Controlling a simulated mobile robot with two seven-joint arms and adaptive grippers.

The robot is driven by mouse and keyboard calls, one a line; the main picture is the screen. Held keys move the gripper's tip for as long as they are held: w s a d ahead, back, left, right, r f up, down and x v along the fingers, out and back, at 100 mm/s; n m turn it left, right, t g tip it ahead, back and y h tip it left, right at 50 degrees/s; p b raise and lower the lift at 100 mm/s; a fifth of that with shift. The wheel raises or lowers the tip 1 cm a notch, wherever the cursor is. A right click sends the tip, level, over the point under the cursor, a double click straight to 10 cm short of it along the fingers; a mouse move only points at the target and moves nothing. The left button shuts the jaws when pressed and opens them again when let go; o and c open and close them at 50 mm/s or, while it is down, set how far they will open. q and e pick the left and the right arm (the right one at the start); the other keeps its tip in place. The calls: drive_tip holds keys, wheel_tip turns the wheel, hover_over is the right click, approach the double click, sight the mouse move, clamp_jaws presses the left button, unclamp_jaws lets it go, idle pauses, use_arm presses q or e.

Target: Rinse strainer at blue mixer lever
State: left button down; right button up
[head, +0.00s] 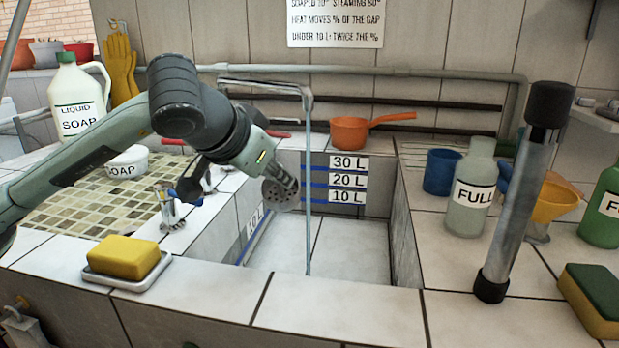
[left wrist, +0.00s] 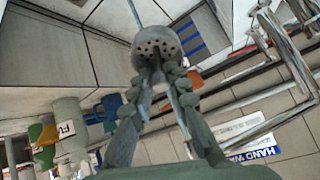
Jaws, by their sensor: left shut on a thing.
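My left gripper (head: 286,178) is shut on the strainer (head: 280,196), a small grey perforated cup, and holds it over the sink basin (head: 345,250). In the left wrist view the strainer (left wrist: 157,45) sits between the fingertips, its holed face toward the camera. A thin water stream (head: 308,235) falls from the metal spout (head: 270,86) into the basin, just right of the strainer in the head view. I cannot tell whether it touches the strainer. My right gripper is not in view.
A yellow sponge (head: 124,256) lies on a dish at front left. A soap bottle (head: 78,105) and soap tub (head: 128,161) stand at left. An orange pan (head: 350,133) is behind the basin. A blue mug (head: 441,172) and grey bottle (head: 471,190) stand at right. The basin is clear.

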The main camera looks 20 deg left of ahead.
use_arm(q)
drive_tip(key=p+v, duration=0.1)
drive_tip(key=v, duration=0.5)
drive_tip(key=shift+a, duration=0.6)
drive_tip(key=shift+s, duration=0.15)
